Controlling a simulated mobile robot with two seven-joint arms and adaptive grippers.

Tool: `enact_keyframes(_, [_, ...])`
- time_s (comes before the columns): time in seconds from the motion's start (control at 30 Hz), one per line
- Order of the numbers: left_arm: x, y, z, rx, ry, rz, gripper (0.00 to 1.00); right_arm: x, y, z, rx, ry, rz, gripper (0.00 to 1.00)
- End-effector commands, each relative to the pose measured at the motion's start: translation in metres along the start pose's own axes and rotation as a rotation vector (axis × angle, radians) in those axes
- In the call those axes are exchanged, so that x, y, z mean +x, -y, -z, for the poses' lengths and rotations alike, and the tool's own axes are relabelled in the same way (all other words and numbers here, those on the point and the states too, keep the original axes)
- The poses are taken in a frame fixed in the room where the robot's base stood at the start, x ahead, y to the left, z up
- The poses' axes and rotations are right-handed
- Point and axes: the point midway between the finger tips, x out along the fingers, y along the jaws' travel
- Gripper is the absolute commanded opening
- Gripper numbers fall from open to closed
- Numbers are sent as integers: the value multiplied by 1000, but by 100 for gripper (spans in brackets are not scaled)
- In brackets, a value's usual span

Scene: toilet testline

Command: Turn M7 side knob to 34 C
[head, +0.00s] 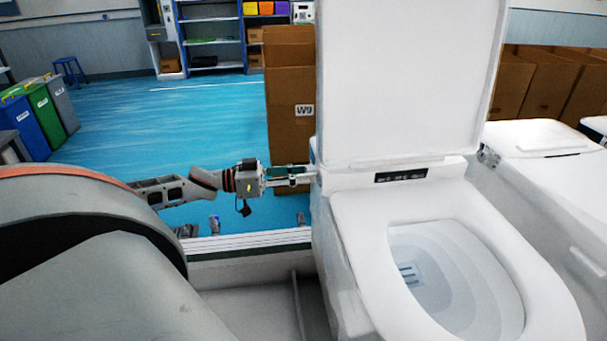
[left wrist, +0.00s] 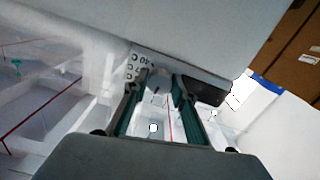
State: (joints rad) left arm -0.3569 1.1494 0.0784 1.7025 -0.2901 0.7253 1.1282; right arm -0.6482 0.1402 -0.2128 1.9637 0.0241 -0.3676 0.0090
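The toilet (head: 345,215) with a raised white lid stands right of centre in the head view. My left gripper (head: 308,176) reaches its left side, near the lid hinge. In the left wrist view the two fingers (left wrist: 160,84) stand apart, with a small pale rounded part, seemingly the side knob (left wrist: 158,73), between their tips. Whether the pads touch it is unclear. Scale marks (left wrist: 139,63) beside the left finger include 40 and C; the lower marks are partly hidden. The knob's setting cannot be read. My right gripper is in neither view.
A second white toilet (head: 545,160) stands close on the right. A tall cardboard box (head: 291,100) marked W9 stands behind my left gripper. Coloured bins (head: 38,112) are at the far left. The blue floor (head: 170,115) is open behind the arm.

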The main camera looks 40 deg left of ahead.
Motion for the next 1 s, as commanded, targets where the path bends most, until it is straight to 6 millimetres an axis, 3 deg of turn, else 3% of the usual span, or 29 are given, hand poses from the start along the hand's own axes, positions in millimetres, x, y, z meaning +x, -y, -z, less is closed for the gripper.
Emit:
enact_keyframes(0.37, [0, 0, 2, 65, -2, -1, 4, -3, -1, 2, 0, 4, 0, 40])
enact_keyframes(1.0, [0, 1, 2, 532, -2, 0, 4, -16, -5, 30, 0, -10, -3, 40])
